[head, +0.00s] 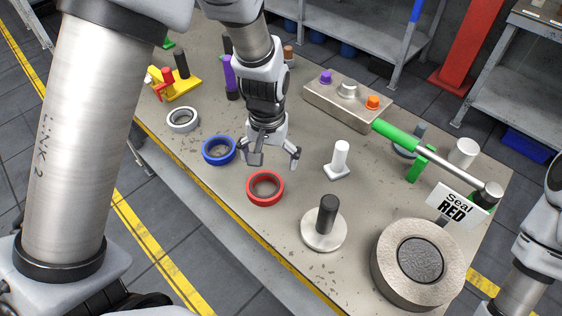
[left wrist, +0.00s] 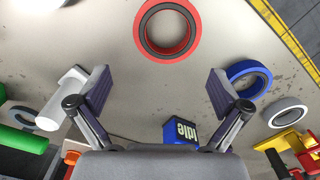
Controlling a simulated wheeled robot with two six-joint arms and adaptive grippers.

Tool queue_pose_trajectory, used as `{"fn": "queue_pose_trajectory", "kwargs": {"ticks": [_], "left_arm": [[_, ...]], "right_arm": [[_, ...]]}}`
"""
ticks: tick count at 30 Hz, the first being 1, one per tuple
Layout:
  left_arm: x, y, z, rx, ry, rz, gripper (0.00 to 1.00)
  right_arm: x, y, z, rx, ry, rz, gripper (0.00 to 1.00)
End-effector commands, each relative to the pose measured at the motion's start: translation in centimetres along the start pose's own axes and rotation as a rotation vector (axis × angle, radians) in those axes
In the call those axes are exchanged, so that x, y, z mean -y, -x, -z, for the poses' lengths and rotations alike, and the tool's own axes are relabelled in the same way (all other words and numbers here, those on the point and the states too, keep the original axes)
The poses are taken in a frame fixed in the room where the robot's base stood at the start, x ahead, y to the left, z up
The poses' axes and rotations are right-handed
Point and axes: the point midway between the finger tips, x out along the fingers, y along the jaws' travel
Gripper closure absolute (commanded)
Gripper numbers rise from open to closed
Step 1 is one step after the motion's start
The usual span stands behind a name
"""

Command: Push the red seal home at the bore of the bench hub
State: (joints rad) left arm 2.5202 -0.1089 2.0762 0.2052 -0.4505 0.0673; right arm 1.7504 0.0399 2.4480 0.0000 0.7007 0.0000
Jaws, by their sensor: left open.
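The red seal (head: 265,202) is a ring lying flat on the bench, left of the hub. It also shows at the top of the left wrist view (left wrist: 166,57). The bench hub (head: 384,262) is a thick round grey disc at the near right of the bench. Its bore (head: 421,258) shows as a dark round middle, with no red ring in it. A card reading "Seal RED" (head: 457,205) stands behind the hub. My left gripper (head: 272,158) is open and empty above the bench, just behind the red seal. My right gripper is outside both views.
A disc with a black handle (head: 323,225) stands between seal and hub. A blue ring (head: 219,150) and a grey-white ring (head: 183,120) lie left. A white post (head: 340,158) stands right of my gripper. A green-handled bar (head: 430,157) extends behind the hub.

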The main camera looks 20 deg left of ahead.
Motion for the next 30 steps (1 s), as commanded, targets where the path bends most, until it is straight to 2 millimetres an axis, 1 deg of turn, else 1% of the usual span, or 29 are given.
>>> {"fn": "queue_pose_trajectory", "kwargs": {"ticks": [2, 8, 12, 15, 18, 23, 26, 27, 28, 30], "left_arm": [[0.0, -0.4, 0.0, 0.001, 0.000, 0.000, 0.00], [0.2, -2.9, -0.1, 0.002, -0.001, 0.001, 0.00], [0.6, -5.2, -0.1, 0.005, 0.001, 0.000, 0.00], [0.6, -7.0, 0.0, 0.003, 0.000, 0.000, 0.00], [0.6, -7.7, 0.1, -0.001, 0.000, 0.000, 0.00], [0.6, -7.8, 0.1, -0.001, 0.000, 0.000, 0.00], [0.6, -7.8, 0.1, -0.001, 0.000, 0.000, 0.32], [0.6, -7.8, 0.1, -0.001, 0.000, 0.000, 0.46], [0.6, -7.8, 0.0, -0.001, 0.000, 0.000, 0.57], [0.6, -7.8, 0.0, -0.001, 0.000, 0.000, 0.57]], "right_arm": [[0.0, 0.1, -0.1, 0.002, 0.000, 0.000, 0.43], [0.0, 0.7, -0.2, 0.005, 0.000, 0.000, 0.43], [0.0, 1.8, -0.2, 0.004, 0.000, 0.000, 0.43], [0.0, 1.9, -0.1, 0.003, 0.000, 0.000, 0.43], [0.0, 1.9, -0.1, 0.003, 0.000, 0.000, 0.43], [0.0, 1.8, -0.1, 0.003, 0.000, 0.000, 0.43], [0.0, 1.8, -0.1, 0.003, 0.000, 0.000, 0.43], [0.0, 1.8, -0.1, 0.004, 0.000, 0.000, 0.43], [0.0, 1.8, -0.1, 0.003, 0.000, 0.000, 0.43], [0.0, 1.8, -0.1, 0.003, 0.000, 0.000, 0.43]]}}
